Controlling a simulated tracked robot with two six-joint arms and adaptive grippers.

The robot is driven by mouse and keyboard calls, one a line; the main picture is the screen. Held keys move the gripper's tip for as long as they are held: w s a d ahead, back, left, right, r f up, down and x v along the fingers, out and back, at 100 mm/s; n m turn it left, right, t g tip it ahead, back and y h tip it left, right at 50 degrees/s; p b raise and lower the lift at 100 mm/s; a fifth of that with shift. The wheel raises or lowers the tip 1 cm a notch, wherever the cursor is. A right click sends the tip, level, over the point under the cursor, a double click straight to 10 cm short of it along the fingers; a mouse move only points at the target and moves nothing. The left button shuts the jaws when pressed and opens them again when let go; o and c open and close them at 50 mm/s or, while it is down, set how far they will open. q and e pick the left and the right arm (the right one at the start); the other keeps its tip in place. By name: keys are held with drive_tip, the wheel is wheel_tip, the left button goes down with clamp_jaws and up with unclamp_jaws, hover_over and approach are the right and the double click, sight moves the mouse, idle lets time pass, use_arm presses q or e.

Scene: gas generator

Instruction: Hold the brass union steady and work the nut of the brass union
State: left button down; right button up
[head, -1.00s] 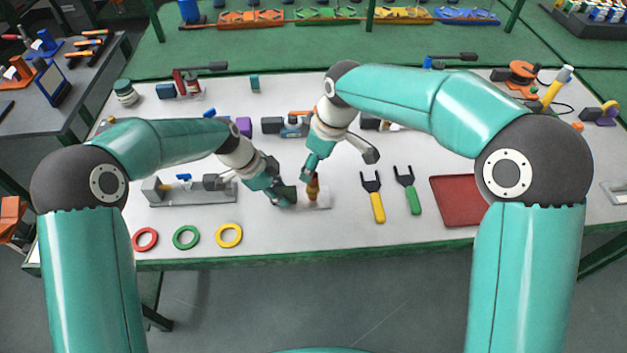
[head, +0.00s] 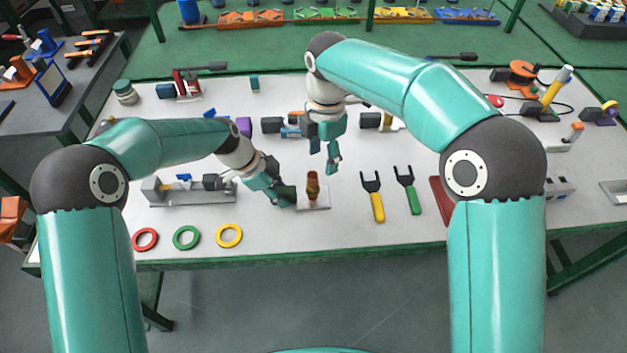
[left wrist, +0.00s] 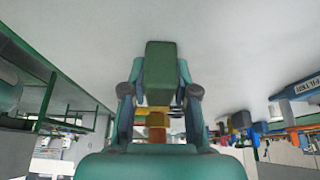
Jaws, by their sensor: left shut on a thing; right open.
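The brass union (head: 313,184) stands upright on a small pale base plate (head: 318,205) near the middle of the table. In the left wrist view brass parts (left wrist: 156,126) show between the fingers of my left gripper (left wrist: 160,90). My right gripper (head: 325,155) is open and empty, fingers down, above and behind the union and apart from it. I cannot make out the nut separately.
Yellow (head: 376,200) and green (head: 408,190) fork-ended tools lie to the right. Red (head: 145,239), green (head: 186,237) and yellow (head: 229,235) rings lie front left. A grey fixture (head: 190,191) stands left of my left gripper. A red tray (head: 440,200) is partly hidden by my right arm.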

sight(313, 174)
drive_tip(key=shift+w+a, duration=0.3)
drive_tip(key=shift+a, duration=0.45)
drive_tip(key=shift+s+a+f, duration=0.1)
drive_tip(key=shift+a+f, duration=0.3)
drive_tip(key=shift+f, duration=4.3)
drive_tip(key=c, duration=1)
drive_tip(key=shift+o, duration=0.2)
